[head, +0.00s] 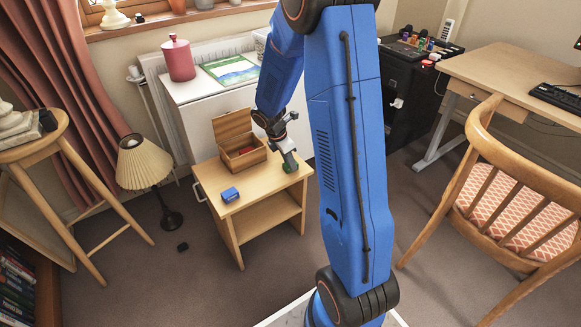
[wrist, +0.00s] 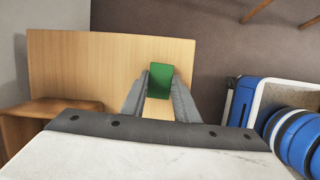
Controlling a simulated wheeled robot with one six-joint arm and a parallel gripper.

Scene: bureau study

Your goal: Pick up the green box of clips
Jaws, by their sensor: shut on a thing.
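The green box of clips (wrist: 160,82) is between the tips of my gripper (wrist: 158,88) in the wrist view, with the wooden table top behind it. In the head view the green box (head: 288,167) shows small at the right end of the small wooden table (head: 217,176). My gripper (head: 289,163) points down there and is shut on the box. I cannot tell whether the box still touches the table top.
An open wooden box (head: 243,159) with something red inside stands at the back of the table. A blue box (head: 230,195) lies near its front left edge. A lamp (head: 144,163) stands left of the table. A chair (head: 500,190) and desk are at right.

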